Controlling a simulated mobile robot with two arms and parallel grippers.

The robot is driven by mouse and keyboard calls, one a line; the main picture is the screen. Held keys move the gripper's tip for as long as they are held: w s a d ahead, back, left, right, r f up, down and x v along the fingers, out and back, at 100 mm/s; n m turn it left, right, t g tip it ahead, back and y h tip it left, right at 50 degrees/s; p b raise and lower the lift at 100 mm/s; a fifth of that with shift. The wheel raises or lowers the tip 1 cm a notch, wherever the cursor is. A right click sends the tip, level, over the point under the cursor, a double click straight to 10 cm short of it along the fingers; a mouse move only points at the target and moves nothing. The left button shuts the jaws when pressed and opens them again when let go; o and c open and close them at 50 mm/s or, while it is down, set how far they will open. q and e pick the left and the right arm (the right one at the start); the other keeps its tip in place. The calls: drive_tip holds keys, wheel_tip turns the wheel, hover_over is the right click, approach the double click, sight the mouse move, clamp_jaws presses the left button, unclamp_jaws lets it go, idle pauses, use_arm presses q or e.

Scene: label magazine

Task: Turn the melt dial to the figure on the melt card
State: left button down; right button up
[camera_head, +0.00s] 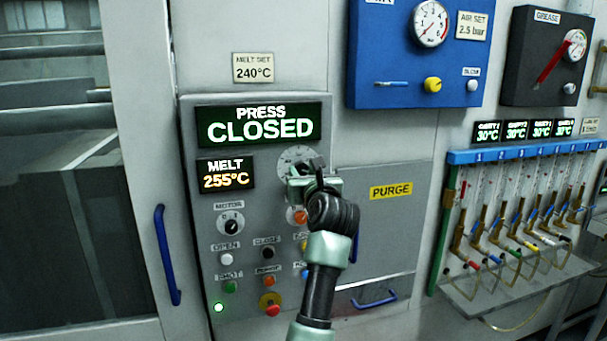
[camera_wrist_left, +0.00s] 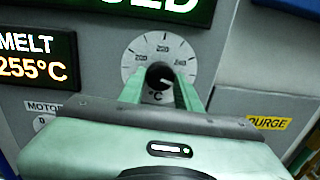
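The melt card (camera_head: 253,68) reads "MELT SET 240°C" and hangs above the press panel. The melt display (camera_head: 226,174) reads 255°C in orange, and this display (camera_wrist_left: 33,63) also shows in the left wrist view. The melt dial is a black knob (camera_wrist_left: 160,75) on a round pale scale (camera_wrist_left: 141,51) marked °C. My left gripper (camera_head: 305,178) is at the dial and hides most of it in the head view. In the left wrist view its two green fingers (camera_wrist_left: 160,84) lie on either side of the knob, seemingly against it. My right gripper is not in view.
A motor switch (camera_head: 230,223) and several coloured buttons are below. The purge cover (camera_head: 391,220) is to the right, and a blue door handle (camera_head: 166,255) is to the left.

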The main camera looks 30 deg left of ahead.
use_arm(q)
drive_tip(key=shift+f+n+b, duration=0.25)
drive_tip(key=shift+n+b, duration=0.15)
drive_tip(key=shift+b, duration=0.4)
drive_tip(key=n+b, duration=0.6)
drive_tip(key=b, duration=0.3)
drive_tip(key=shift+w+d+f, duration=0.1)
drive_tip(key=shift+r+n+b, duration=0.2)
drive_tip(key=shift+n+b, duration=1.05)
drive_tip(key=shift+n, duration=0.15)
drive_tip(key=c, duration=1)
unclamp_jaws()
drive_tip(key=shift+y, duration=0.3)
drive_tip(key=shift+d, duration=0.1)
